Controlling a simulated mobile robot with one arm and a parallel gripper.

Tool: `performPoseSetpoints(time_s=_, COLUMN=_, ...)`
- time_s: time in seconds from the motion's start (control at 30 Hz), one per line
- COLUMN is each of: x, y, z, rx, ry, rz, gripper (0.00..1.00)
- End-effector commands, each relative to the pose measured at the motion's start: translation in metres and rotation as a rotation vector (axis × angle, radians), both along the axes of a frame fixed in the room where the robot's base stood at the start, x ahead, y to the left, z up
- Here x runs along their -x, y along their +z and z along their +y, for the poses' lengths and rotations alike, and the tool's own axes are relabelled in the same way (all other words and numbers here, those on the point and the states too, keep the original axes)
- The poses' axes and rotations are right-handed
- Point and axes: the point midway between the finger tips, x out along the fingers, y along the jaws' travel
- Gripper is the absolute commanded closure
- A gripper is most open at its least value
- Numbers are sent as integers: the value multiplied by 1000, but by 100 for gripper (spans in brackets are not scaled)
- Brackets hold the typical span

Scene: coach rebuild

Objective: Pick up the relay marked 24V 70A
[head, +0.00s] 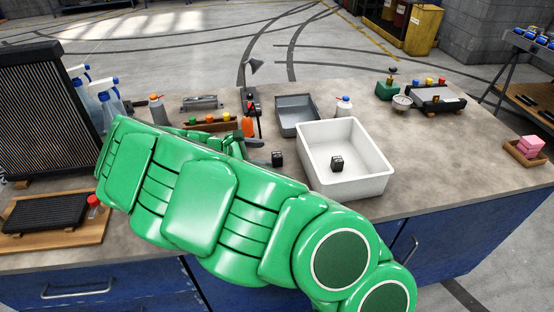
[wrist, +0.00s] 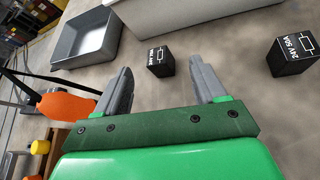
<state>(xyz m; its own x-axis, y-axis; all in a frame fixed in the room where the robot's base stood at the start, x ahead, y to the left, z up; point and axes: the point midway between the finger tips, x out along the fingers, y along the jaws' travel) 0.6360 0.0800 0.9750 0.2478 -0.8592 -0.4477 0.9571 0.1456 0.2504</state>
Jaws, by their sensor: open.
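A small black relay (wrist: 160,62) lies on the bench, its label small but seeming to read 24V 70A. It also shows in the head view (head: 277,158), left of the white bin. My gripper (wrist: 160,66) is open and empty; in the wrist view the relay appears between its fingertips, further out and not gripped. A second black relay (wrist: 292,55), marked 24V 50A, is to the right in the wrist view; in the head view my green arm seems to hide it. A third black relay (head: 337,163) sits inside the white bin; its marking is unreadable.
The white bin (head: 374,180) stands just beyond the relay, with a grey tray (head: 297,130) behind. An orange bottle (wrist: 66,106) is left of my gripper in the wrist view. Spray bottles (head: 108,100) and a black radiator (head: 38,110) stand at left. The bench right of the bin is mostly clear.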

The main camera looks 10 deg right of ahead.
Motion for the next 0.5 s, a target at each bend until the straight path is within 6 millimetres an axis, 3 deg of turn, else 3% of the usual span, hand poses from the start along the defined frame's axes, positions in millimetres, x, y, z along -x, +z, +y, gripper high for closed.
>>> performPoseSetpoints(time_s=0.5, x=-15, y=-28, z=-38, rx=1, ry=-4, rz=2, gripper=30)
